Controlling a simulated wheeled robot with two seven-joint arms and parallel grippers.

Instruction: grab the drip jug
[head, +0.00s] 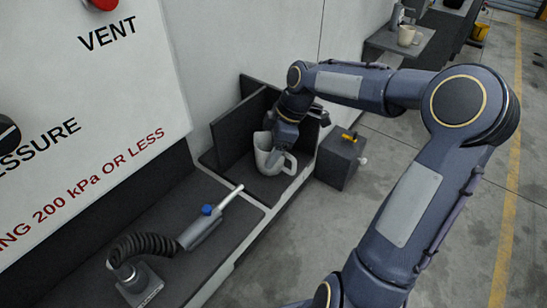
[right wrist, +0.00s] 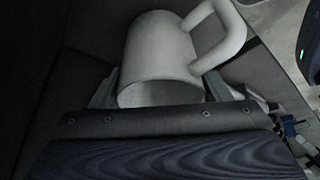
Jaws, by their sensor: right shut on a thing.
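The drip jug is a pale grey-white cylindrical jug with a side handle. In the head view the jug (head: 262,158) stands in a dark open-fronted bay by the wall, its handle to the right. In the right wrist view the jug (right wrist: 160,45) fills the upper middle, its open mouth toward the camera and its handle at upper right. My right gripper (head: 277,150) reaches into the bay from above and is shut on the jug. In the right wrist view its fingers lie on both sides of the jug's rim. My left gripper is not in view.
A dark block (head: 341,160) with a yellow-handled valve stands right of the bay. A nozzle on a black hose (head: 200,228) lies on the dark bench at left. A lettered white panel (head: 75,110) rises behind the bench. Floor at right is clear.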

